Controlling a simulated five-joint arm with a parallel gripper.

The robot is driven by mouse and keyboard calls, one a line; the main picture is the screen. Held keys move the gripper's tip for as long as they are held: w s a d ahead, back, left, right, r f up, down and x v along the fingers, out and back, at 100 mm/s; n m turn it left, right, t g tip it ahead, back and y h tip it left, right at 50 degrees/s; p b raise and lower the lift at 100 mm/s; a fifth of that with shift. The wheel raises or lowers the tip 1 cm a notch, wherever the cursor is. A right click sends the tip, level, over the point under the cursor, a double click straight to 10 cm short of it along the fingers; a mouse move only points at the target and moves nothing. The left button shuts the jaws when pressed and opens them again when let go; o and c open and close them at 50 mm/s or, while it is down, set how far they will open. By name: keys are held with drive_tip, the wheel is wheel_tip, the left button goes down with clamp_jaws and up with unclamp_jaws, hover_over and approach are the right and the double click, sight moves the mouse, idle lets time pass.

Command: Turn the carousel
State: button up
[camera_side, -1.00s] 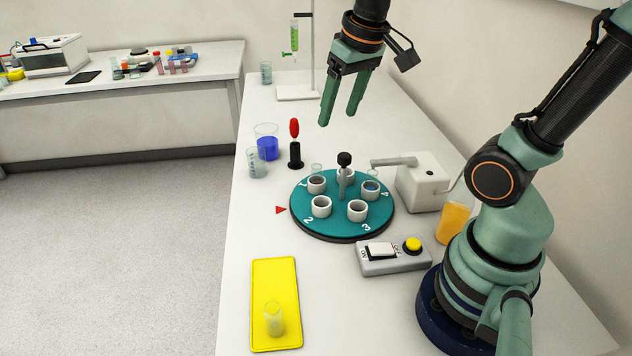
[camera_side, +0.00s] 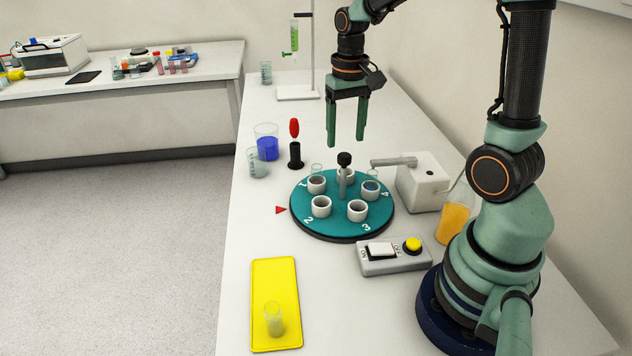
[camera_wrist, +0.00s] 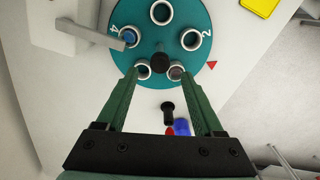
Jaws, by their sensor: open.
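The carousel (camera_side: 336,226) is a round teal disc with several white cup holders and numbers, lying on the white bench. A grey central post with a black knob (camera_side: 344,158) rises from its middle. A red triangle marker (camera_side: 280,210) points at its left edge, between numbers 1 and 2. My gripper (camera_side: 346,143) is open and empty, hanging above and behind the carousel, apart from the knob. In the wrist view the carousel (camera_wrist: 178,30) lies beyond the spread fingertips, with the knob (camera_wrist: 159,62) between them in the picture.
A white box with a spout arm (camera_side: 422,188) stands right of the carousel, the spout reaching over its edge. A red-topped black stand (camera_side: 295,152) and blue-filled beaker (camera_side: 267,148) stand behind left.

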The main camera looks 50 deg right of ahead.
sight(344, 154)
drive_tip(key=shift+f, duration=2.4)
clamp_jaws()
